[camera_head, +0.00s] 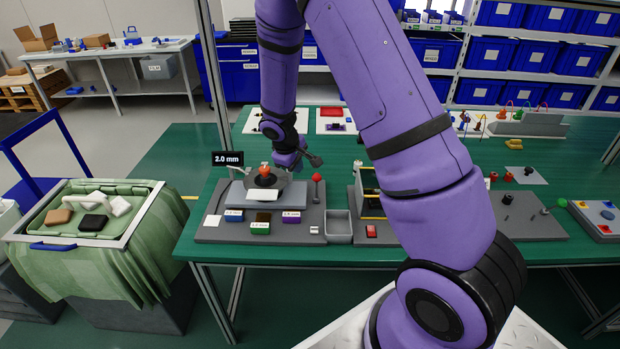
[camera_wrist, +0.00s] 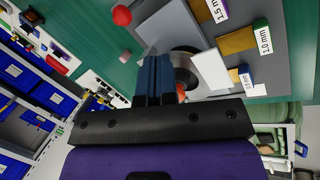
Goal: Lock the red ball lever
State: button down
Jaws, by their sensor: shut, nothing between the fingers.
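The red ball lever (camera_head: 317,178) stands upright on a dark stem at the right side of the grey fixture base (camera_head: 222,234). In the wrist view its red ball (camera_wrist: 121,15) shows at the upper left, apart from my fingers. My gripper (camera_wrist: 154,62) is shut and empty, its fingers together over the fixture. In the head view my gripper (camera_head: 290,160) is low above the back of the fixture, left of and behind the lever, and partly hidden. A round device with an orange-red top (camera_head: 265,176) sits left of the lever; my fingers partly cover it in the wrist view.
Green, blue and purple labelled blocks (camera_head: 260,227) line the fixture's front. A grey bin (camera_head: 338,227) stands right of it. A "2.0 mm" display (camera_head: 228,158) stands behind. My own arm hides part of the bench to the right. A cloth-lined crate (camera_head: 30,236) stands left.

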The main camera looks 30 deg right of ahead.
aim_at(313, 177)
jog(key=x, duration=1)
jog(key=shift+d+f, duration=0.15)
jog(key=shift+f, duration=0.05)
jog(key=shift+w+d, duration=0.4)
jog(key=shift+d, duration=0.4)
jog(key=shift+w+d, duration=0.4)
jog(key=shift+d, duration=0.45)
jog(key=shift+d, duration=0.1)
jog(key=shift+w+d, duration=0.6)
jog(key=shift+d, duration=0.05)
jog(key=shift+w+d, duration=0.1)
jog(key=shift+w, duration=0.1)
jog(key=shift+r, duration=0.1)
jog(key=shift+s, duration=0.2)
